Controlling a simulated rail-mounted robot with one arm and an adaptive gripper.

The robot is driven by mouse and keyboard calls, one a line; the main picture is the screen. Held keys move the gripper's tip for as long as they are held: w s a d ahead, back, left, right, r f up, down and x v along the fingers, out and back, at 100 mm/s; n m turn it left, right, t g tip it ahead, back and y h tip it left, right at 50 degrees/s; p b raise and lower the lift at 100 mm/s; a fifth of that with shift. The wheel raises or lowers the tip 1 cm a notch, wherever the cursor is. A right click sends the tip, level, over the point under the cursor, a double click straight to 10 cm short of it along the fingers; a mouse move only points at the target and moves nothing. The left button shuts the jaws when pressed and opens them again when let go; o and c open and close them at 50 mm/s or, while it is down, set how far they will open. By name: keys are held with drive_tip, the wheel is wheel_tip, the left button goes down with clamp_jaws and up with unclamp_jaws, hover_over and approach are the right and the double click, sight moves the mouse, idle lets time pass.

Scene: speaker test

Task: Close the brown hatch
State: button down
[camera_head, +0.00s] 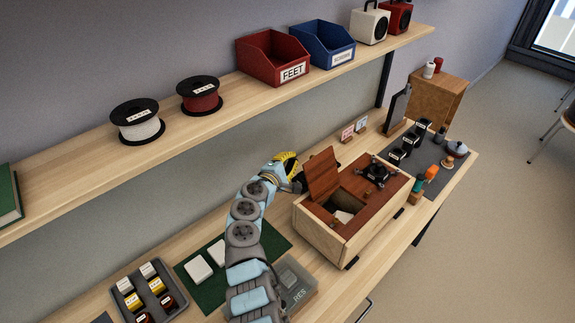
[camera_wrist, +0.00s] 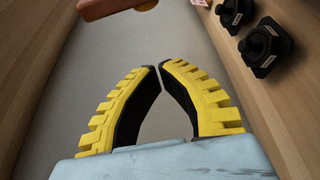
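The brown hatch (camera_head: 322,173) stands open, tilted up on the left end of a wooden box (camera_head: 330,236). The opening beside it shows a dark inside with a pale item. My gripper (camera_head: 301,184) is just left of the raised hatch, and its yellow and black fingers partly show there. In the wrist view my gripper (camera_wrist: 160,67) is shut, its fingertips together with nothing between them. A reddish-brown wooden piece (camera_wrist: 103,8), likely the hatch's edge, shows at the top, apart from the fingertips. I cannot tell from the head view whether the gripper touches the hatch.
A black fixture (camera_head: 377,173) sits on the box's fixed lid. A shelf (camera_head: 215,117) with bins and spools runs above the bench. Black parts (camera_head: 408,143) stand on a dark mat at right. A grey tray (camera_head: 151,291) and green mat (camera_head: 236,290) lie at left.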

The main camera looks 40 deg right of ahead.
sight(319, 172)
drive_tip(key=shift+s+d+r+p, duration=0.35)
drive_tip(key=shift+s+d, duration=0.25)
drive_tip(key=shift+d, duration=0.15)
drive_tip(key=shift+s+d+r+p, duration=0.25)
drive_tip(key=shift+s+d+p, duration=0.1)
drive_tip(key=shift+s+d, duration=0.35)
drive_tip(key=shift+r, duration=0.1)
idle(0.4)
drive_tip(key=shift+s+d+r+b, duration=0.1)
drive_tip(key=shift+s+r+b, duration=0.05)
drive_tip(key=shift+s+b, duration=0.15)
